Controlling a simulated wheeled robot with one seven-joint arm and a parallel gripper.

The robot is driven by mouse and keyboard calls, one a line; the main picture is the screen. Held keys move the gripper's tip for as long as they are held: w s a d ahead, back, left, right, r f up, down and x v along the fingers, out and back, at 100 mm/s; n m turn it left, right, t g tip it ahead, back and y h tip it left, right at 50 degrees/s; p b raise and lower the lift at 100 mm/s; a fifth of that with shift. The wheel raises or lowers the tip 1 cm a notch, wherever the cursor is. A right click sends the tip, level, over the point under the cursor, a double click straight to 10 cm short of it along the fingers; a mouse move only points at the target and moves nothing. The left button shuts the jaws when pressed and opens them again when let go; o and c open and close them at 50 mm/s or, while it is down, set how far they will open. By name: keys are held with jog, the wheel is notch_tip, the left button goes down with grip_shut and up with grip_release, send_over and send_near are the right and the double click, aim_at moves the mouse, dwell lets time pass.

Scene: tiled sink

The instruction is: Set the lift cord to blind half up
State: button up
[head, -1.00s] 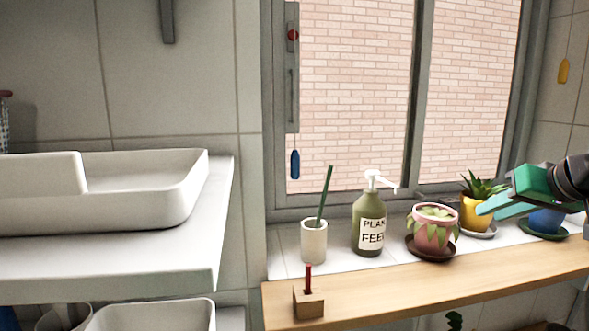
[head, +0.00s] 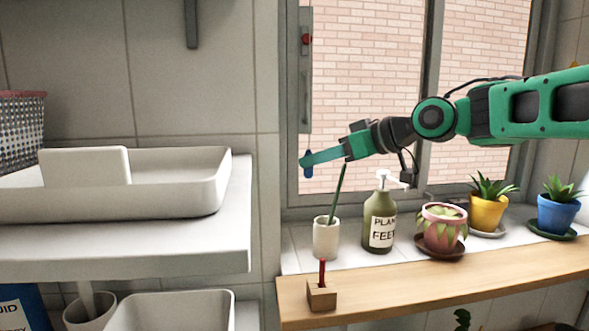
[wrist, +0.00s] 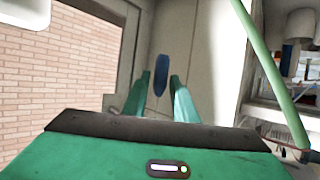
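The blue cord pull (head: 308,172) hangs in front of the left side of the window frame. My gripper (head: 304,161) reaches in from the right, and its green fingers overlap the pull in the head view. In the wrist view the pull (wrist: 160,75) appears upright between the two fingertips (wrist: 161,84), with a gap on each side. The fingers are apart and not closed on it. How deep the pull sits between them is hard to tell. The cord above the pull is too thin to make out now.
Below my gripper, a white cup (head: 325,240) holds a green stick (head: 338,195) that rises close to the fingers. A green pump bottle (head: 379,222) and several potted plants stand along the sill. A white basin (head: 190,190) is at the left.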

jog(key=x, duration=0.6)
jog(key=shift+w+a+f, duration=0.15)
jog(key=shift+f, duration=0.05)
jog(key=shift+c, duration=0.5)
grip_shut()
